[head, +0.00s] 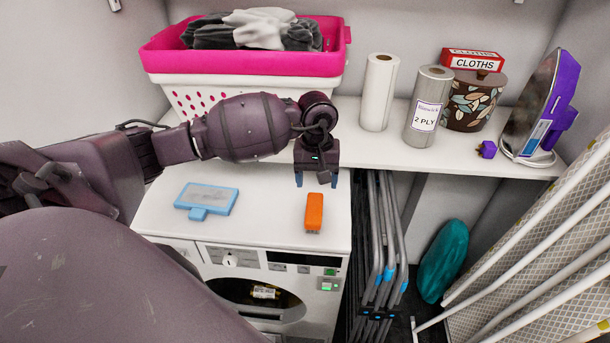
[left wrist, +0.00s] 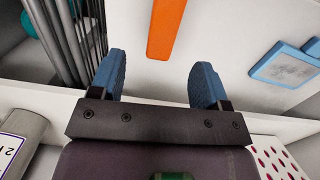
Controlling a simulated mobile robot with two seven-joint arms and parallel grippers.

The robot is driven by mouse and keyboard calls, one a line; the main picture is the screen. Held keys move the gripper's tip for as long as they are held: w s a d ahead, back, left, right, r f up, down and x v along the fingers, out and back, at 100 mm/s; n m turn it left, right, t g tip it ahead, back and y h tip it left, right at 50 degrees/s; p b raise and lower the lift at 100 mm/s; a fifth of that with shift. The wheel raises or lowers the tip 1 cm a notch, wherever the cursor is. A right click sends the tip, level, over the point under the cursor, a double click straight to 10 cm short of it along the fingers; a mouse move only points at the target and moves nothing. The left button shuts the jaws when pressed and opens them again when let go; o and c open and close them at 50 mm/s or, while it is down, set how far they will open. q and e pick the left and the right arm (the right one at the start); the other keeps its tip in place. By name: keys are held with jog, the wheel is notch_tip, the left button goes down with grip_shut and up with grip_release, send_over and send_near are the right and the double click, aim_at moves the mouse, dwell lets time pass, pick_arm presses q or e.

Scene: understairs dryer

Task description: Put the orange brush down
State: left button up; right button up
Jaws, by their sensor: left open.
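The orange brush (head: 314,212) lies on the white top of the dryer (head: 262,215), near its front right edge. My left gripper (head: 316,184) is open and empty, with its fingers pointing down just behind the brush in the head view. In the left wrist view the brush (left wrist: 166,25) shows beyond and between the two blue fingertips (left wrist: 160,75), apart from them. My right gripper is not in view.
A light blue brush or dustpan-like item (head: 206,198) lies left on the dryer top. A shelf behind holds a pink-and-white basket (head: 240,68), paper rolls (head: 378,92), a patterned pot (head: 472,102) and a purple iron (head: 545,105). Folded grey racks (head: 378,235) stand right of the dryer.

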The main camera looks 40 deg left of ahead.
pick_arm(q)
jog(key=s+d+f+n+t+h, duration=0.1)
jog(key=s+d+n+t+h, duration=0.25)
jog(key=d+n+h, duration=0.55)
jog(key=s+d+n+t+h, duration=0.35)
jog(key=d+n+h, duration=0.5)
jog(key=n, duration=0.35)
jog(key=s+a+f+n+t+y, duration=0.1)
jog(key=a+f+n+t+y, duration=0.4)
jog(key=n, duration=0.8)
jog(key=s+a+n+t+y, duration=0.1)
jog(key=a+n+t+y, duration=0.35)
jog(key=n, duration=0.85)
jog(key=s+a+f+n+g+y, duration=0.2)
jog(key=s+f+n+y, duration=0.2)
jog(key=n, duration=0.5)
jog(key=s+a+f+n+g+y, duration=0.1)
jog(key=s+f+n+g+y, duration=0.1)
jog(key=s+f+n+y, duration=0.2)
jog(key=s+f+n, duration=0.3)
jog(key=f+n, duration=0.1)
jog(key=f, duration=0.1)
jog(key=shift+s+a+n+y, duration=0.15)
jog(key=shift+a+n+y, duration=0.25)
jog(key=shift+g, duration=0.25)
